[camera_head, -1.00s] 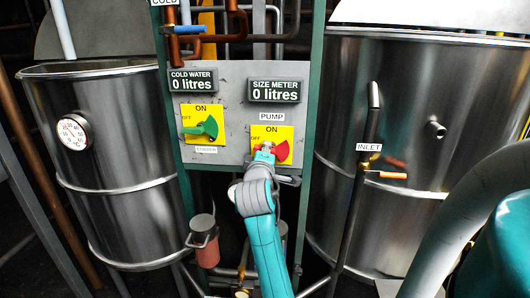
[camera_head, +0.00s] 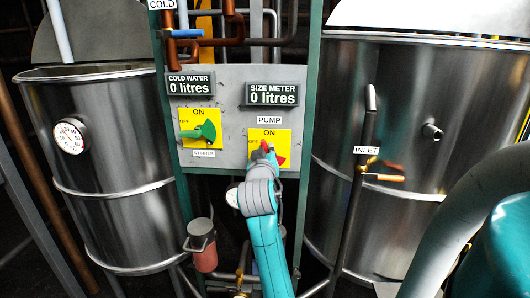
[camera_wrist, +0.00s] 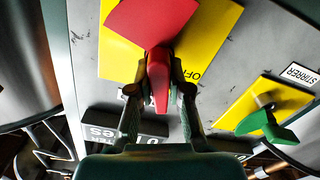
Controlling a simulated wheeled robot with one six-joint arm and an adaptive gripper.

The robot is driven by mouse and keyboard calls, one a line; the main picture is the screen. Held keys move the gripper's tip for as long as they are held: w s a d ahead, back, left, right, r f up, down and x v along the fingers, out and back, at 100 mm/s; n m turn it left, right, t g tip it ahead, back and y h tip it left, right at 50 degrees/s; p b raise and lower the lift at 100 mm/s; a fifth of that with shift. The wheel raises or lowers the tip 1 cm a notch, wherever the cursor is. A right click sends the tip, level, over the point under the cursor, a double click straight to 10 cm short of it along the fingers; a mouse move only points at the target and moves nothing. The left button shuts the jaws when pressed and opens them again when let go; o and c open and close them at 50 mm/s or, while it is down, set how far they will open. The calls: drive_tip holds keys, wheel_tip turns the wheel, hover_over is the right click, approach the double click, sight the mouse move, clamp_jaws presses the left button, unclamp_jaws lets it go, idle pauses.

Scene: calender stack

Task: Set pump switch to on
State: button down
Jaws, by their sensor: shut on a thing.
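The pump switch (camera_head: 281,161) is a red knob on a yellow plate (camera_head: 284,143) below the PUMP label, on the right of the grey panel. Its red handle now points up, slightly left, towards the ON side, with OFF to its left. My gripper (camera_head: 265,153) comes from below and is shut on the handle. In the wrist view, the two dark fingers of my gripper (camera_wrist: 158,80) straddle the red handle (camera_wrist: 159,85). They partly hide the plate and the PUMP label behind.
A green stirrer switch (camera_head: 205,131) is on its own yellow plate to the left. Two displays above read 0 litres. Steel tanks (camera_head: 110,120) (camera_head: 410,110) stand on both sides. An inlet pipe (camera_head: 366,140) with an orange-handled valve is to the right.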

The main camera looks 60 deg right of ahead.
drive_tip(key=shift+s+d+m, duration=0.1)
drive_tip(key=shift+s+m, duration=0.05)
drive_tip(key=shift+m, duration=0.85)
drive_tip(key=shift+s+m, duration=0.1)
drive_tip(key=shift+m, duration=0.9)
drive_tip(key=c, duration=1.1)
unclamp_jaws()
drive_tip(key=v, duration=1.2)
